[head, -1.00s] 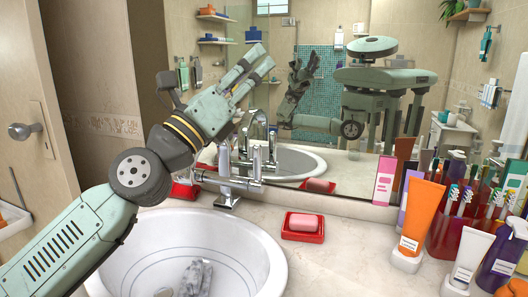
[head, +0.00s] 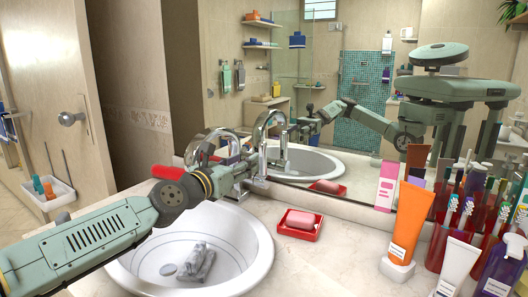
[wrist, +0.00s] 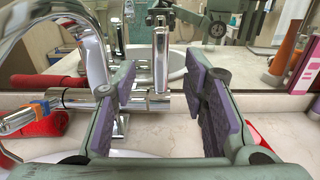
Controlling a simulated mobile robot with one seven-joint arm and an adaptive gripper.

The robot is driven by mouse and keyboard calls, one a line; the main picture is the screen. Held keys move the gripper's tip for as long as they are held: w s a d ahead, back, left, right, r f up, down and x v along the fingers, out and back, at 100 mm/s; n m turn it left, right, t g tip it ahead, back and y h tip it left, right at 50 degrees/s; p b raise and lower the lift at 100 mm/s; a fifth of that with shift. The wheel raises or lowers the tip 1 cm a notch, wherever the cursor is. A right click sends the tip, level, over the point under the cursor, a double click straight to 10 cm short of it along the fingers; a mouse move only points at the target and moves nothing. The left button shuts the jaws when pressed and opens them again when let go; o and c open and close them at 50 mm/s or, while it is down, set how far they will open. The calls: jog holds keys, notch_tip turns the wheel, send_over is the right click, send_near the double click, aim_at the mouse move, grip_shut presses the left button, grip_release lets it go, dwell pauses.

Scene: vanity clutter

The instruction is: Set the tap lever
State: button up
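The chrome tap (head: 272,128) stands at the back rim of the white basin (head: 262,262), in front of the mirror. In the wrist view its curved spout (wrist: 92,52) rises at the left. A short upright chrome lever (wrist: 161,58) stands above the tap's horizontal body (wrist: 72,98). My gripper (wrist: 163,100) is open, with its two purple-padded fingers apart. In that picture the lever shows in the gap between the fingers, beyond them; I see no contact. In the head view my gripper (head: 240,178) is beside the tap and partly hides its body.
A red dish (head: 300,232) with pink soap (head: 299,219) sits right of the tap. An orange tube (head: 410,222), a white tube (head: 458,265) and a red toothbrush holder (head: 447,240) crowd the right. A grey object (head: 197,262) lies in the basin. The mirror (head: 330,170) stands close behind.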

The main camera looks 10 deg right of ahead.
aim_at(261, 151)
jog(key=p+x, duration=0.3)
jog(key=x, duration=0.6)
jog(key=shift+s+r, duration=0.1)
jog(key=shift+w+d+p, duration=0.3)
jog(key=shift+w+d, duration=0.1)
jog(key=shift+c, duration=0.4)
grip_shut()
